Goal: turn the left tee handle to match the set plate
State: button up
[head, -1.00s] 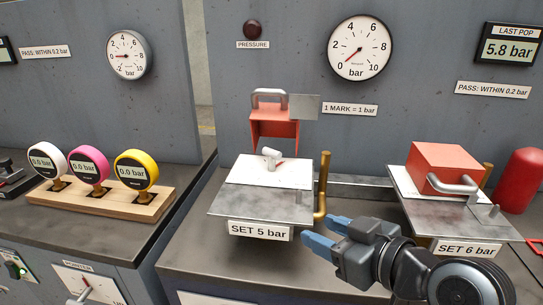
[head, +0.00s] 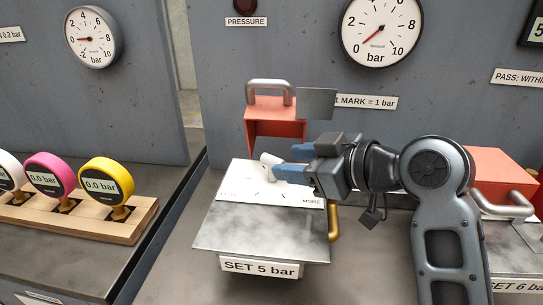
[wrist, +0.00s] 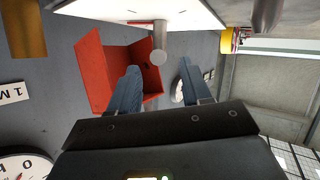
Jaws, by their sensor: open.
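The left tee handle (head: 268,160) is a pale grey bar standing over a white dial card with marks and the word MORE. It also shows in the wrist view (wrist: 159,42), beyond the fingertips and lined up with the gap between them. The set plate (head: 259,267) below it on the front edge reads SET 5 bar. My gripper (head: 282,162) has blue fingers, is open and reaches in from the right, its tips close to the handle. I cannot tell whether they touch it. The fingers cover part of the card.
A raised red cover (head: 272,108) with a metal loop stands behind the card. A brass pipe (head: 335,222) rises at its right. A second red cover (head: 500,165) sits further right, partly behind my arm. The pressure gauge (head: 381,30) reads near 0.

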aim_at(283, 162)
jog(key=x, duration=0.5)
jog(key=shift+w+a+f, duration=0.15)
jog(key=shift+w+a, duration=0.05)
jog(key=shift+a, duration=0.1)
grip_shut()
